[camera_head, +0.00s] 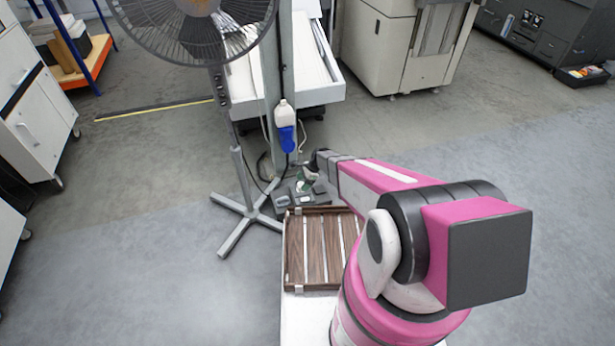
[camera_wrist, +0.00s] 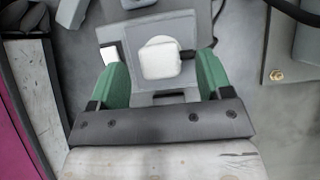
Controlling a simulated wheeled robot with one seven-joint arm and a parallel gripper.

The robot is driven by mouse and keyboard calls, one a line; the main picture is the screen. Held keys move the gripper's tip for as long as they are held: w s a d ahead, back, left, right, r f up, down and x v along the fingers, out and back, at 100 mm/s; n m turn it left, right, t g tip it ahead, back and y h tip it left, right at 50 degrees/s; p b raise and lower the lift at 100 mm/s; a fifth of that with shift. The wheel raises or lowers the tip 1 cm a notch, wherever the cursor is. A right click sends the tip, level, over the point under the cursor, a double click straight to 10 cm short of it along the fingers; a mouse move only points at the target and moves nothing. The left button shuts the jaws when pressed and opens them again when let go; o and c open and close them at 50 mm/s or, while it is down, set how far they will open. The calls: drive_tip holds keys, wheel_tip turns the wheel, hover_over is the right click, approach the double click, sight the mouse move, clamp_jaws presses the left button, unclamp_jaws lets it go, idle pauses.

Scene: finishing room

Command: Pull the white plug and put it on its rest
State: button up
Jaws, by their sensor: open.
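The white plug (camera_wrist: 160,62) is a rounded white block on a grey plate (camera_wrist: 150,26) in the wrist view, with a dark cable end at its right. My gripper (camera_wrist: 162,68) is open, its two green fingers on either side of the plug with visible gaps. Whether the fingertips are level with the plug is unclear. In the head view my gripper (camera_head: 306,180) is over the small grey fixture (camera_head: 318,197) behind the wooden slatted tray. The plug's details are too small there, and I cannot identify its rest.
The slatted tray (camera_head: 322,220) lies nearer on a white surface. A standing fan (camera_head: 248,190) is left of the fixture. A white and blue bottle (camera_head: 286,135) is at the post behind. Dark cables run beside the fixture. The floor to the right is clear.

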drive_tip(key=shift+x, duration=1.2)
drive_tip(key=shift+c, duration=0.3)
drive_tip(key=c, duration=1.1)
drive_tip(key=shift+c, duration=0.2)
drive_tip(key=shift+r, duration=0.25)
drive_tip(key=shift+r, duration=1.35)
